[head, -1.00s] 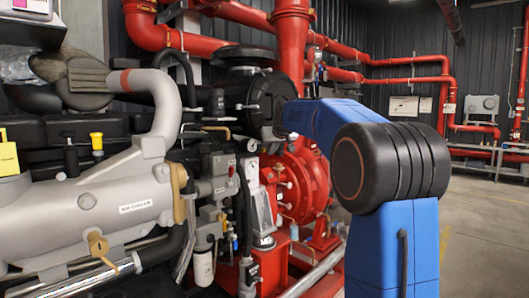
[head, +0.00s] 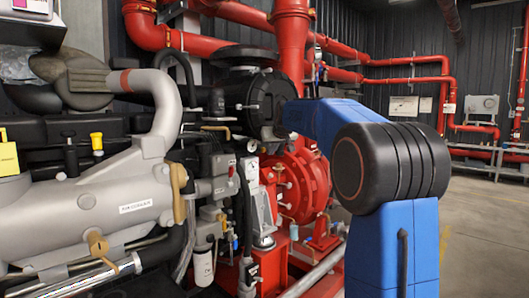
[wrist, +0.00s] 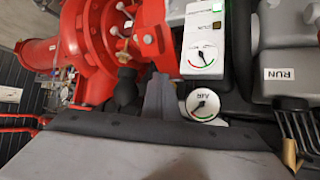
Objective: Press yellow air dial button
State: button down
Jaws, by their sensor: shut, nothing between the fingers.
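The AIR dial (wrist: 203,105) is a round white gauge with a dark needle, in the middle of the wrist view. Above it is a white panel (wrist: 202,35) with a second gauge (wrist: 202,59) and a small yellow-green lit spot (wrist: 217,6) at the top edge. I cannot make out a clearly yellow button on the AIR dial. My gripper (wrist: 159,84) shows as a grey wedge at the centre of the wrist view, shut and empty, left of the AIR dial and apart from it in the picture. In the head view I cannot pick it out surely.
The red pump (wrist: 100,40) lies left of the gripper in the wrist view. In the head view the grey engine (head: 90,205) fills the left, and open floor (head: 485,225) lies at the right.

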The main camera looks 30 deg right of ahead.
jog(key=shift+w, duration=0.1)
jog(key=shift+w+a, duration=0.15)
jog(key=shift+w, duration=0.15)
jog(key=shift+w+a, duration=0.2)
jog(key=shift+w, duration=0.4)
dwell(1.2)
jog(key=shift+s, duration=0.1)
jog(key=shift+s+d, duration=0.35)
jog(key=shift+s, duration=0.55)
jog(key=s, duration=0.1)
jog(key=s+d, duration=0.1)
jog(key=s, duration=0.2)
jog(key=shift+s+d, duration=0.35)
dwell(0.9)
